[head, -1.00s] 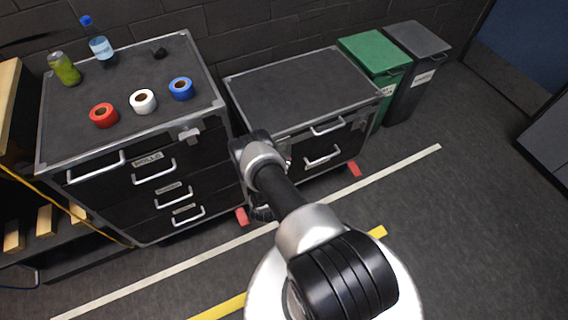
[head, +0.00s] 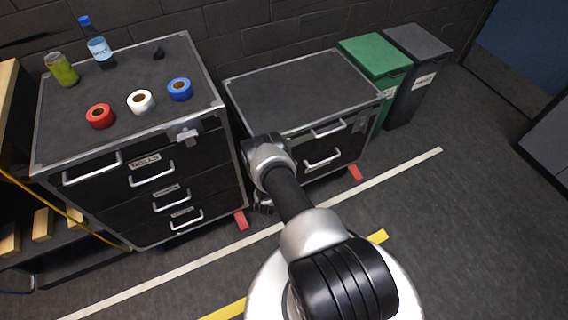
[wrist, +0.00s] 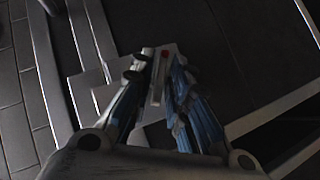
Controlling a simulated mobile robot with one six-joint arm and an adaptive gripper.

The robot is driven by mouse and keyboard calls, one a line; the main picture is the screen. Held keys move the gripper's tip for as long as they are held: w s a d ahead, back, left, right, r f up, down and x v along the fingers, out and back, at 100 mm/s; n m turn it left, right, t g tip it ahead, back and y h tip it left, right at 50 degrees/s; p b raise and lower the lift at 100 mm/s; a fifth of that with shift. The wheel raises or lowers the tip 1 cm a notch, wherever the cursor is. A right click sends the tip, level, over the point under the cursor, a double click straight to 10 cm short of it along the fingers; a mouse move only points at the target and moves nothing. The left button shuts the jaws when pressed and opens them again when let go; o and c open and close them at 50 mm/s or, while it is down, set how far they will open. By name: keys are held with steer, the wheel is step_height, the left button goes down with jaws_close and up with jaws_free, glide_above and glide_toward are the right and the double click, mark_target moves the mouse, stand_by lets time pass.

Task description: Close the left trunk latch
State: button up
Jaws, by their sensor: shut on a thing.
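The trunk (head: 300,90) is a black case with metal edges, standing right of the drawer cabinet in the head view. A right-hand latch (head: 358,125) shows on its front. The left latch is hidden behind my arm in the head view. In the wrist view, a light metal latch (wrist: 158,88) with a small red spot lies between my fingertips. My gripper (wrist: 157,66) is closed around it, at the trunk's front. The fingers cover part of the latch, so its exact position is unclear.
Green (head: 376,66) and grey (head: 418,62) bins stand right. Floor at right is open.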

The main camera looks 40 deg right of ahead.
jaws_close()
steer(key=shift+a+f+n+h, duration=0.1)
steer(key=shift+f+n+h, duration=0.05)
steer(key=shift+n+h, duration=0.9)
steer(key=o, duration=0.5)
jaws_free()
